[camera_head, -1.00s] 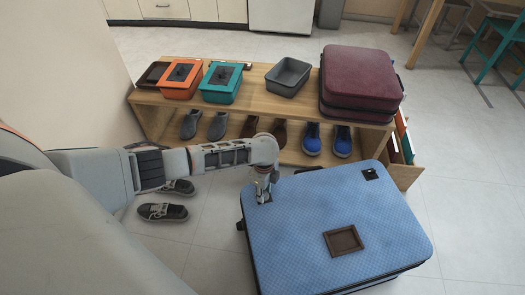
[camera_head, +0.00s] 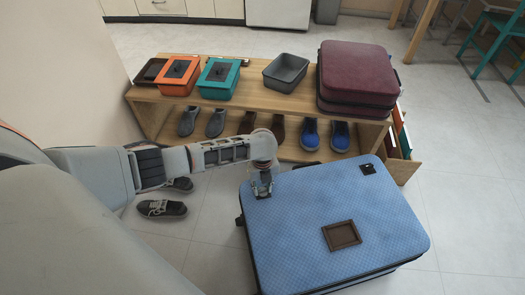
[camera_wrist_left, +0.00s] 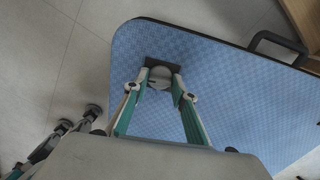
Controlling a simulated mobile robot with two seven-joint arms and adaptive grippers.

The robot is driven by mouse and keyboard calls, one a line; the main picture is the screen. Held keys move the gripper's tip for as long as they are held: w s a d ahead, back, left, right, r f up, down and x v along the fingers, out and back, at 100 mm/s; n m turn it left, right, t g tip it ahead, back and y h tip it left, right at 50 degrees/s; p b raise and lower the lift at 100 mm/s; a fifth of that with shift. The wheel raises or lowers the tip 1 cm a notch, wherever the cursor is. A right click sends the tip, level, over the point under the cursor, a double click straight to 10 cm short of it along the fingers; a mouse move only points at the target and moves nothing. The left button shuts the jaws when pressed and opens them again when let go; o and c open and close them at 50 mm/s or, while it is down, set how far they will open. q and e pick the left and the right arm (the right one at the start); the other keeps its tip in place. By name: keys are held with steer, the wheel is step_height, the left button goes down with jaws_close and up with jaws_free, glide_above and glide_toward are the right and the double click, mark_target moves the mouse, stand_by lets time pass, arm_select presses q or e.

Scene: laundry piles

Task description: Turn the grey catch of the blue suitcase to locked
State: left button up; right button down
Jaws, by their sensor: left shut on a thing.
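The blue suitcase (camera_head: 305,225) lies flat on the floor in front of the low wooden bench. In the left wrist view, my left gripper (camera_wrist_left: 160,78) is shut on the round grey catch (camera_wrist_left: 159,82), which sits on a dark square plate (camera_wrist_left: 150,63). The fingers hide the catch's sides, and I cannot tell which way it is turned. A second dark plate (camera_head: 368,169) is at the suitcase's far right corner. My right gripper is not in view.
The wooden bench (camera_head: 260,98) stands close behind the suitcase, holding an orange box (camera_head: 180,76), a teal box (camera_head: 218,79), a grey bin (camera_head: 285,73) and a maroon suitcase (camera_head: 357,75). Shoes (camera_head: 310,135) stand beneath it.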

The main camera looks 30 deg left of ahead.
mark_target(262, 189)
arm_select(q)
steer(key=shift+s+f+m, duration=0.1)
steer(key=shift+f+m, duration=0.05)
steer(key=shift+m, duration=0.15)
steer(key=shift+a, duration=0.1)
steer(key=o, duration=1.1)
steer(key=shift+r, duration=0.25)
step_height(262, 189, up, 12)
steer(key=shift+f, duration=0.2)
